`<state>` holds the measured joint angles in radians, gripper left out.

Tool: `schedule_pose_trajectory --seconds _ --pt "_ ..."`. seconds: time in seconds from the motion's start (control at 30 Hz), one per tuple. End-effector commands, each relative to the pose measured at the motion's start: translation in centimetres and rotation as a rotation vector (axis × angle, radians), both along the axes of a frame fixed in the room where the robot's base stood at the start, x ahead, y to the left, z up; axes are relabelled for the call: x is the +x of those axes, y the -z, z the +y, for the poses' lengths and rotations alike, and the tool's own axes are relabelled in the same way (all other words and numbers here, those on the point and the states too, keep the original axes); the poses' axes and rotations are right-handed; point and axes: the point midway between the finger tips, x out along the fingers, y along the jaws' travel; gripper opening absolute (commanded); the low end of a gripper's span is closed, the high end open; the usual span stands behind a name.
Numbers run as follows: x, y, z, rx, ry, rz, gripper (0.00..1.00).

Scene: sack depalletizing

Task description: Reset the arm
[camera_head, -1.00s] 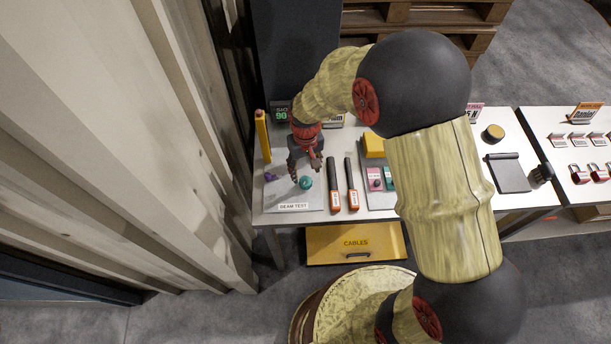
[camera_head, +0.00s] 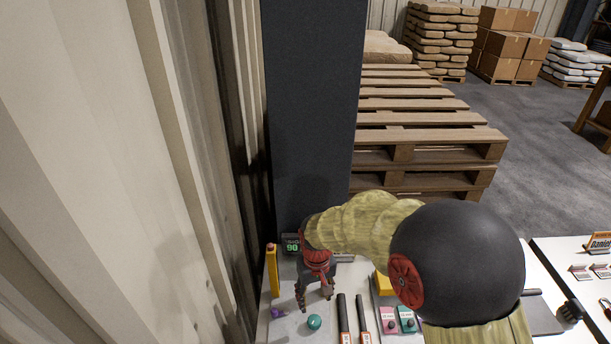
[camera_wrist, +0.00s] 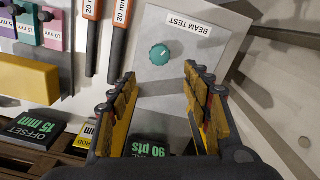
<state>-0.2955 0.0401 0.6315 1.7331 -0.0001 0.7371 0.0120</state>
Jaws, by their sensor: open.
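My arm reaches over the worktable, and my gripper (camera_head: 315,299) hangs above the left part of it, near the beam test plate. Its fingers are spread apart with nothing between them. In the wrist view the gripper (camera_wrist: 165,105) is also open, its two fingers standing apart on either side of a grey panel. A teal knob (camera_wrist: 160,54) on the panel lies beyond the fingertips. The same teal knob (camera_head: 314,322) shows just below the gripper in the head view.
A corrugated wall (camera_head: 120,170) and a dark pillar (camera_head: 310,110) stand close on the left and behind. Wooden pallets (camera_head: 430,135) stand behind the table. A yellow upright post (camera_head: 272,270) and orange-black tools (camera_head: 343,315) flank the gripper.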

Motion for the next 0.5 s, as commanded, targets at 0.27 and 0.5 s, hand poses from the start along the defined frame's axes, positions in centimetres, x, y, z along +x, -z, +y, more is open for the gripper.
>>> schedule_pose_trajectory --seconds 0.27,0.5 --pt "-4.3 0.2 -1.3 -0.024 -0.004 0.080 0.49" --pt "-9.1 -5.9 -4.5 -0.010 0.035 0.034 0.49"
